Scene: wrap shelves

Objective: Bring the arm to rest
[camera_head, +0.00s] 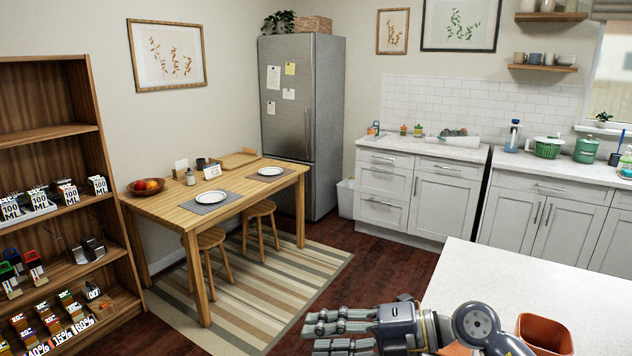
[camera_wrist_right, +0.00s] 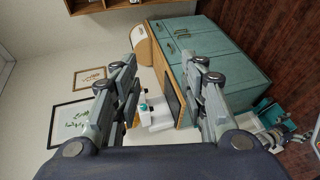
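My right arm (camera_head: 480,325) comes in from the right at the bottom of the head view, over the edge of the white counter. My right gripper (camera_head: 313,337) points left, and its lower finger is partly cut off by the bottom edge. In the right wrist view the two fingers of the right gripper (camera_wrist_right: 164,66) stand apart with nothing held between them. My left gripper and left arm do not show in either view.
A white counter (camera_head: 470,268) with an orange-brown container (camera_head: 545,332) is beside the right arm. A wooden shelf (camera_head: 45,135) with boxes stands left. A dining table (camera_head: 225,187), stools and a fridge (camera_head: 302,120) stand farther back. The wrist view shows teal cabinets (camera_wrist_right: 222,62). Open floor lies mid-room.

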